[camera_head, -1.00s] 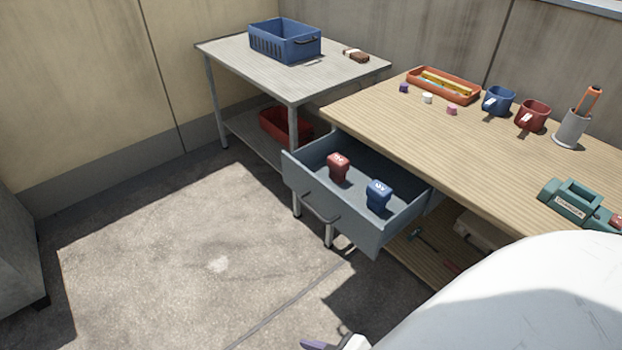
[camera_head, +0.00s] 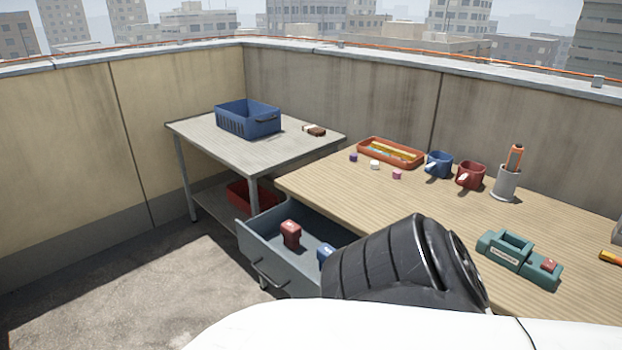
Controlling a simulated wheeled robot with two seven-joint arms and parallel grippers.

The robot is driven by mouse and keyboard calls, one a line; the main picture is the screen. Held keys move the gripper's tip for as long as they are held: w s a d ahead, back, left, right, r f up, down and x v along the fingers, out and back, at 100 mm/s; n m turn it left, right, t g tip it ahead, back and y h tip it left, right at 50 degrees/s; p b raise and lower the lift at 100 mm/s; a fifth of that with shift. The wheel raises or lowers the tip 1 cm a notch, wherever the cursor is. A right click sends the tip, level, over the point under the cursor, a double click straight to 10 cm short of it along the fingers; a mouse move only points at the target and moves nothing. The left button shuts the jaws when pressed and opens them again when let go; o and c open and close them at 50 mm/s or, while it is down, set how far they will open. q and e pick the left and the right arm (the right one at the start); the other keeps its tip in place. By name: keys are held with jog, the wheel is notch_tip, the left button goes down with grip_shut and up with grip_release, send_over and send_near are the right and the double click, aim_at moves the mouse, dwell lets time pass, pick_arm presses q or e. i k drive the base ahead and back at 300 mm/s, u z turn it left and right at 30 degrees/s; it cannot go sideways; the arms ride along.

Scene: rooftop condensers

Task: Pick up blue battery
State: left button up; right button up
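The blue battery (camera_head: 325,253) stands in the open grey drawer (camera_head: 262,246) under the wooden workbench. Only its upper left part shows; my black and white arm covers the rest of it and the drawer's right side. A red battery (camera_head: 291,233) stands upright in the same drawer, left of the blue one and apart from it. Neither of my grippers is in view, so I cannot see what they hold.
The workbench (camera_head: 370,208) carries a teal charger (camera_head: 503,256) with a red piece at its right end, two mugs, a pen cup and an orange tray. A metal table (camera_head: 197,143) behind the drawer holds a blue crate (camera_head: 247,119). Floor is clear at lower left.

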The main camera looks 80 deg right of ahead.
aim_at(323, 251)
jog(key=k, duration=0.6)
jog(key=z, duration=0.85)
